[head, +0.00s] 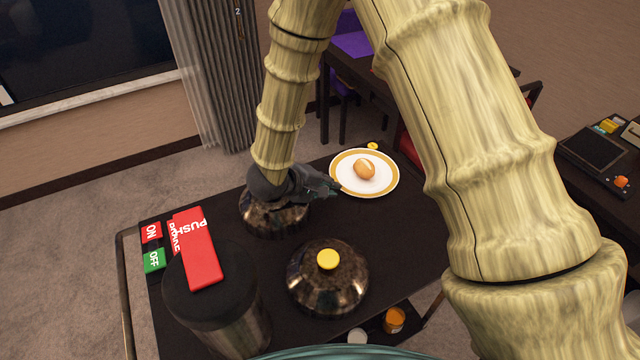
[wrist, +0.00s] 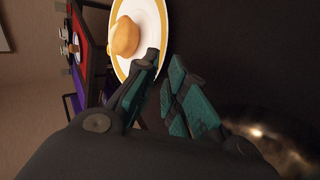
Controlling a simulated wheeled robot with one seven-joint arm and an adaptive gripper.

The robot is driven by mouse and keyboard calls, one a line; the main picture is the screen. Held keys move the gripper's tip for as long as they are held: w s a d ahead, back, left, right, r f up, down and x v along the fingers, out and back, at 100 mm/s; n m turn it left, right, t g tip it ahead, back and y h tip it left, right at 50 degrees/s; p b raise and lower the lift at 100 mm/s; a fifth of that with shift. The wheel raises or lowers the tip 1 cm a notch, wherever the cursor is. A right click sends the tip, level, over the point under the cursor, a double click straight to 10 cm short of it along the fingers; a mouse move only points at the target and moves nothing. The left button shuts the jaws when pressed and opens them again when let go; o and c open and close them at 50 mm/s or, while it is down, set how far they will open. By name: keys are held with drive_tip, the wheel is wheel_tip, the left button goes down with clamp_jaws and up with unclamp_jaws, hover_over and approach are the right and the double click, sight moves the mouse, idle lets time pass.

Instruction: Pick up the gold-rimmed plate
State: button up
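The gold-rimmed plate (head: 345,187) is white with a gold band and lies flat on the dark cart top in the head view. A brown, egg-like item (head: 364,169) sits on it. My gripper (head: 337,188) is at the plate's near left edge. In the wrist view the plate (wrist: 151,22) shows at the top, with the brown item (wrist: 125,37) on it. My gripper (wrist: 165,60) has a narrow gap between its fingertips and nothing visible in it. One fingertip overlaps the plate's rim in the picture; I cannot tell whether they touch.
A metal dome with a yellow knob (head: 328,275) stands in front, and another dome (head: 272,218) is under my gripper. A red PUSH sign (head: 198,250) lies over a dark canister (head: 232,315) at left. A small yellow object (head: 372,146) is behind the plate.

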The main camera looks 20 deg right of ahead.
drive_tip(key=shift+x, duration=2.9)
clamp_jaws()
drive_tip(key=shift+p, duration=0.3)
